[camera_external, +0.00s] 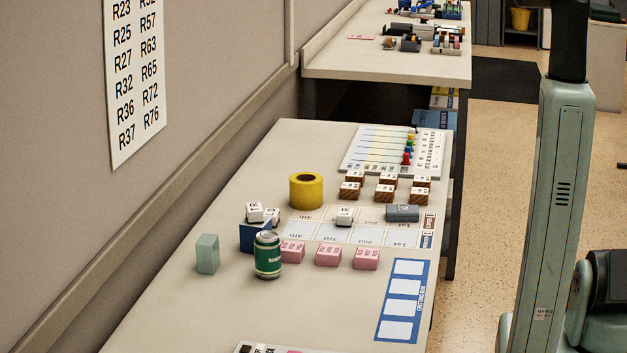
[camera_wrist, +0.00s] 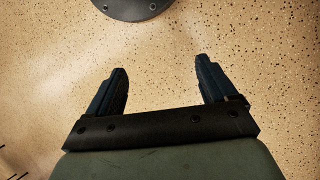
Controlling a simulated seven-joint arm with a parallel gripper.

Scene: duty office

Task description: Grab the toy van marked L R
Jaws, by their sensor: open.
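I cannot make out a toy van marked L R for sure in either view. Small white pieces with dark marks are in the external view: one (camera_external: 254,212) is at the blue box (camera_external: 254,238), another (camera_external: 272,215) is just right of it, and a third (camera_external: 344,217) is on the printed mat. Their marks are too small to read, and I cannot tell whether any is a van. My gripper (camera_wrist: 161,68) is open and empty in the wrist view, with speckled floor beyond its fingers. It is out of sight in the external view.
The table (camera_external: 200,310) holds a green can (camera_external: 267,255), a yellow roll (camera_external: 306,191), a pale green block (camera_external: 207,254), a grey piece (camera_external: 402,213), several pink blocks (camera_external: 328,255) and brown blocks (camera_external: 385,193). A blue-framed card (camera_external: 404,264) lies front right. The table's left front is clear.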

